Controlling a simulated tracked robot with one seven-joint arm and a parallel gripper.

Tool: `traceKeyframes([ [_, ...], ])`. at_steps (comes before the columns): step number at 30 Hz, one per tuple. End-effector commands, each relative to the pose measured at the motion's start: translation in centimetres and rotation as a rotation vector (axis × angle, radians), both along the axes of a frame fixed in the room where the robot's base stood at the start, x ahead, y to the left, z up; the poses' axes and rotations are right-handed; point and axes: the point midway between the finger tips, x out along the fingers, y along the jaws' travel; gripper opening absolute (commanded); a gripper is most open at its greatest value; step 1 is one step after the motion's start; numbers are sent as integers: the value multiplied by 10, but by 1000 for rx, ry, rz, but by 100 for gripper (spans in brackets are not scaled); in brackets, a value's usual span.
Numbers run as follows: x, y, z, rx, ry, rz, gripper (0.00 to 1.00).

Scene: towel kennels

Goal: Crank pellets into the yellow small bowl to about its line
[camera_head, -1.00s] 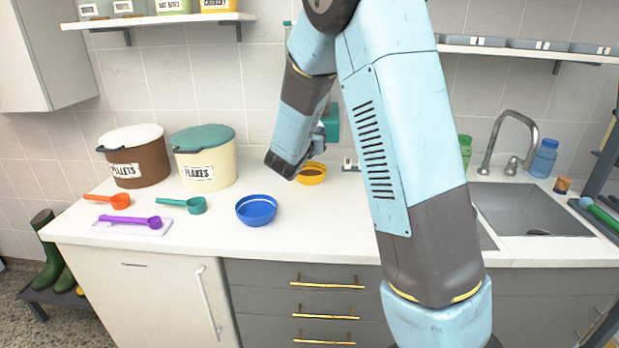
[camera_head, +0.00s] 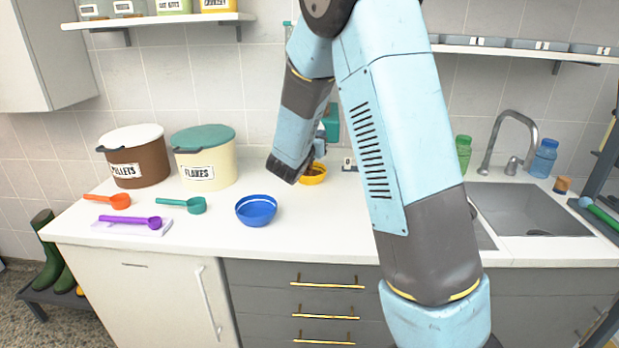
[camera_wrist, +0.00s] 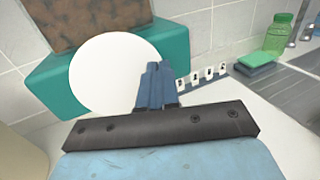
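The yellow small bowl (camera_head: 316,180) stands on the counter in the head view, partly hidden by my arm, with brown pellets inside. Its line cannot be made out. Behind it is the teal pellet dispenser (camera_head: 332,122), mostly covered by my arm. In the wrist view the dispenser (camera_wrist: 50,88) has a brown-filled hopper (camera_wrist: 90,22) on top and a large white crank disc (camera_wrist: 105,75) on its front. My gripper (camera_wrist: 158,70) is in front of the disc's right side, its blue fingers close together, apparently on the crank handle, which they hide. The bowl is not in the wrist view.
A blue bowl (camera_head: 256,210) and orange (camera_head: 119,200), teal (camera_head: 194,205) and purple (camera_head: 150,222) scoops lie on the counter's left. The PELLETS (camera_head: 140,172) and FLAKES (camera_head: 215,175) bins stand behind. A sink (camera_head: 530,215) is at right.

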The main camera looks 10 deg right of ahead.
Motion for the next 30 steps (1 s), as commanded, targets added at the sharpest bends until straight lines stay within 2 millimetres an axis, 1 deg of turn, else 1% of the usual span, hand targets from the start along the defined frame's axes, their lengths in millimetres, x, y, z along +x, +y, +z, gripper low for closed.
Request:
traceKeyframes([
  [1, 0, -4, -2, -2, 1, -7, 0],
  [8, 0, -5, -10, -2, 1, -7, 0],
  [17, 0, -5, -11, -2, 1, -8, 0],
  [25, 1, -2, -22, -1, 6, -7, 0],
  [30, 1, -1, -24, 0, 9, -6, 0],
])
